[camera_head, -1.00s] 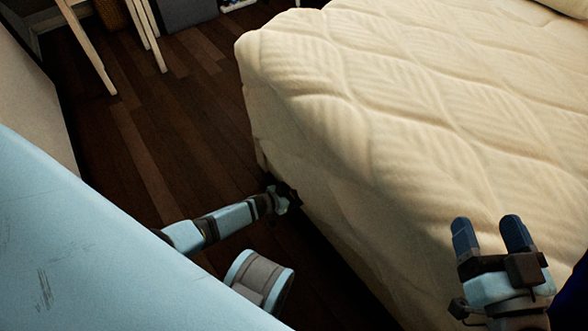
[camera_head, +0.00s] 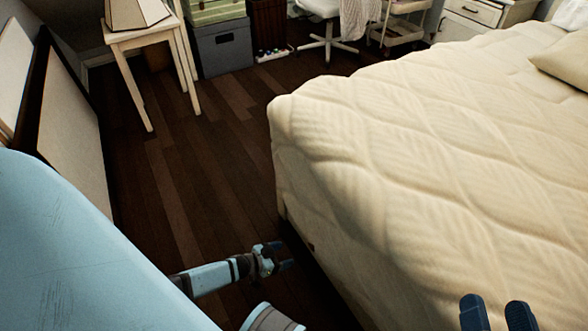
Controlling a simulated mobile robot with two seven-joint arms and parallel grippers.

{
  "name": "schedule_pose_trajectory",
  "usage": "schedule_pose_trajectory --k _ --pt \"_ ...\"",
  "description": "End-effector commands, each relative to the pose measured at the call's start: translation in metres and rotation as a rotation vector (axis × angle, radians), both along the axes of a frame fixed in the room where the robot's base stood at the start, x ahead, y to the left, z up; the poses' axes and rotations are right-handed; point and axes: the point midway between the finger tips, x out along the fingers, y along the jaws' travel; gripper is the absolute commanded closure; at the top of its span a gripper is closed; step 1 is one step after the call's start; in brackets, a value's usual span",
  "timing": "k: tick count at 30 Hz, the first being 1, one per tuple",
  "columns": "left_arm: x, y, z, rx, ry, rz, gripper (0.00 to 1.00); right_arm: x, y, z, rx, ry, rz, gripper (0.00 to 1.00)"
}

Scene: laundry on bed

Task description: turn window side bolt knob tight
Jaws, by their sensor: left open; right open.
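No window or bolt knob shows in this view. My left gripper (camera_head: 284,257) is low over the dark floor, close to the near left side of the bed. It is open and holds nothing that I can see. My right gripper (camera_head: 497,314) is at the bottom right edge, in front of the bed's quilt. Its two dark blue fingers point up and stand apart with nothing between them. The rest of that gripper is cut off by the frame.
A bed (camera_head: 420,150) with a cream quilt fills the right. A wooden stool (camera_head: 150,50) with a lampshade (camera_head: 135,12), a grey box (camera_head: 222,46) and a white swivel chair (camera_head: 325,40) stand at the back. Framed panels (camera_head: 75,130) lean at left. Dark floor (camera_head: 200,150) between is clear.

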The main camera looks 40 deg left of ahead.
Motion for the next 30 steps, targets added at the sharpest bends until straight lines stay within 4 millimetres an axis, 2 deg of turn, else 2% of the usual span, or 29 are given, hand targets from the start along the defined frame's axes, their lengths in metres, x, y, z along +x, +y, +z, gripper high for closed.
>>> schedule_pose_trajectory --k 6,14,17,20,23,27,30 --pt "-0.01 0.005 0.005 0.0 0.0 0.0 0.29 0.0 -0.001 0.008 0.011 -0.023 -0.007 0.3" --pt "-0.01 0.005 0.004 0.003 0.0 -0.002 0.29 0.0 -0.001 0.008 0.011 -0.024 -0.008 0.3" --pt "-0.01 0.002 0.0 0.067 0.004 -0.045 0.29 0.0 -0.001 0.006 0.01 -0.022 -0.006 0.3" --pt "-0.012 0.0 -0.012 0.262 0.003 -0.173 0.29 0.0 0.0 0.002 0.006 -0.019 -0.005 0.3" --pt "-0.017 0.002 -0.028 0.591 -0.022 -0.376 0.29 0.0 0.0 -0.006 -0.003 -0.003 0.0 0.3" --pt "-0.017 0.017 -0.042 1.134 -0.138 -0.684 0.29 0.0 0.001 -0.018 -0.023 0.027 0.012 0.3" --pt "-0.011 0.028 -0.041 1.52 -0.284 -0.879 0.29 0.0 0.001 -0.026 -0.039 0.046 0.021 0.3"
